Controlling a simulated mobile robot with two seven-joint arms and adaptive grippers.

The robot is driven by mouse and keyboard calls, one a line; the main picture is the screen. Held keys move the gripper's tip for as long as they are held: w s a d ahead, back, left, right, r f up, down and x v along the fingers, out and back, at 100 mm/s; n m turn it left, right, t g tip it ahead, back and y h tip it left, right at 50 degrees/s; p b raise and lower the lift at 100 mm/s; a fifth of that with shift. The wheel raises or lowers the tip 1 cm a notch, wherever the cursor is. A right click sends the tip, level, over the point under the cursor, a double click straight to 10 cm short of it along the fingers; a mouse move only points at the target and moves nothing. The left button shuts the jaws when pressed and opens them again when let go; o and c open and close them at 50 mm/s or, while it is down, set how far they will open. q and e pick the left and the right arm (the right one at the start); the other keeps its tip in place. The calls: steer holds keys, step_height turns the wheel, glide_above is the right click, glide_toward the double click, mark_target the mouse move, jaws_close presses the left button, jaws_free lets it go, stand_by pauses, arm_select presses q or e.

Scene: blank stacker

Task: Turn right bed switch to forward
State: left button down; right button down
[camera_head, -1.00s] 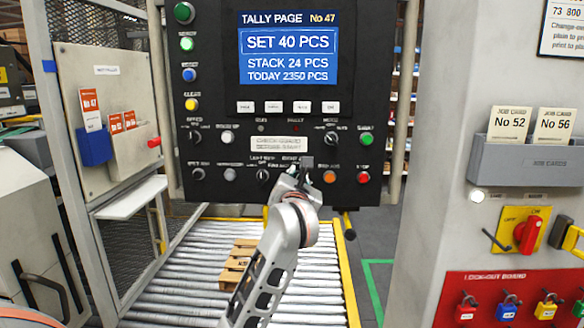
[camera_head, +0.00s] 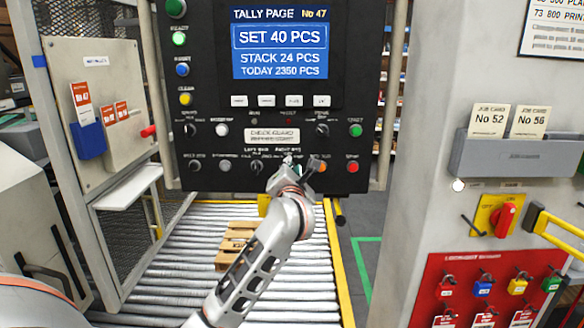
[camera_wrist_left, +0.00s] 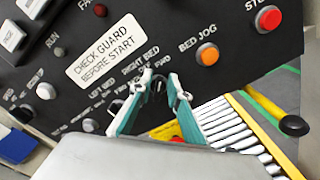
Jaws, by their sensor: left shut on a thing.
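My left gripper (camera_head: 297,168) is at the lower row of the dark control panel (camera_head: 215,110), just left of the orange bed jog button (camera_head: 320,166). In the left wrist view its two teal-sided fingers (camera_wrist_left: 153,80) are closed around the dark right bed switch knob (camera_wrist_left: 158,92), under the "RIGHT BED" label. The fingers hide most of the knob, so its pointer direction cannot be read. The left bed switch (camera_head: 257,167) is beside it to the left. My right gripper is not in view.
The red stop button (camera_head: 352,167) is to the right of bed jog. A check-guard label (camera_head: 272,136) is above the switches. Below are a roller conveyor (camera_head: 180,270) and a wooden pallet (camera_head: 232,245). A grey cabinet with a red lock-out board (camera_head: 500,262) stands at right.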

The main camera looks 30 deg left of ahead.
arm_select(q)
steer(key=shift+f, duration=0.1)
steer(key=c, duration=2.2)
jaws_free()
steer(key=shift+s, duration=0.1)
steer(key=v, duration=1.1)
steer(key=shift+s+d, duration=0.3)
steer(key=shift+d, duration=0.05)
